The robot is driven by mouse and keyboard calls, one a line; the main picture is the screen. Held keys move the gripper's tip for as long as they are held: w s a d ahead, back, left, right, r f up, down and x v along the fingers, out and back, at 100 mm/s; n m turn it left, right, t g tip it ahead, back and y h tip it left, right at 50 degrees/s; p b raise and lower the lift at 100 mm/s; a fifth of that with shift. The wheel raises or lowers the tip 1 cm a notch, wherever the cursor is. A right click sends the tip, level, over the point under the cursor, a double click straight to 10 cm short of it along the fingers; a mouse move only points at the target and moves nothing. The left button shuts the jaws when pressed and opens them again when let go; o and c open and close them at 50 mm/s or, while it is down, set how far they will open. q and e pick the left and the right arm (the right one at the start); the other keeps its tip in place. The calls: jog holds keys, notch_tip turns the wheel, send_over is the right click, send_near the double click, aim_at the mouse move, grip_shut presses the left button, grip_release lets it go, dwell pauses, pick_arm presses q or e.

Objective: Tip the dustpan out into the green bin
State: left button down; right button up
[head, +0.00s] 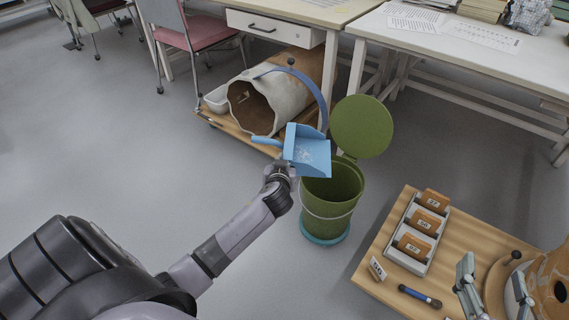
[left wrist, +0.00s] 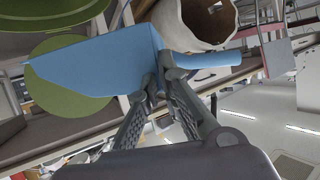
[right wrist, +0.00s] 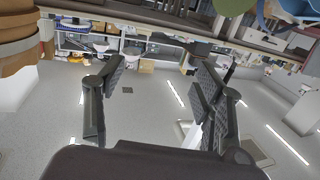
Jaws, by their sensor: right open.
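My left gripper (head: 284,168) is shut on the dustpan near the handle's root; in the left wrist view the fingers (left wrist: 163,75) meet at the pan (left wrist: 100,72). The bin stands on the floor with its round lid (head: 361,126) open and upright. My right gripper (head: 494,285) is open and empty; its fingers also show in the right wrist view (right wrist: 150,82).
A wooden table (head: 372,262) at the right holds a grey tray (head: 417,235) of orange-brown blocks and a blue-handled tool (head: 420,296). A large broken pot (head: 262,100) lies on a low board behind the bin. Desks stand at the back. The left floor is clear.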

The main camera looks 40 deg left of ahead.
jog(key=shift+s+d+f+g+h+p, duration=0.9)
jog(key=shift+s+f+g, duration=1.25)
jog(key=shift+f, duration=1.8)
pick_arm(q)
jog(key=w+d+r+m+y+b, duration=0.2)
jog(key=w+d+m+y, duration=0.1)
jog(key=w+d+m, duration=0.1)
jog(key=w+d+r+m+g+y+b, duration=0.1)
jog(key=w+d+r+m+y+b, duration=0.1)
jog(key=d+m, duration=0.4)
jog(key=shift+w+d+r+y, duration=0.4)
jog(key=shift+w+d+y, duration=0.4)
jog(key=shift+d, duration=1)
pick_arm(e)
jog(key=w+a+r+t+y, duration=0.1)
jog(key=r+t, duration=0.3)
jog(key=r, duration=0.4)
jog(key=w+a+r+t+y, duration=0.1)
jog(key=w+r+t+y, duration=0.1)
jog(key=r+t, duration=0.3)
jog(key=shift+w+a+r+y, duration=0.15)
jog(key=shift+a+r+y, duration=0.25)
jog(key=shift+r, duration=1.25)
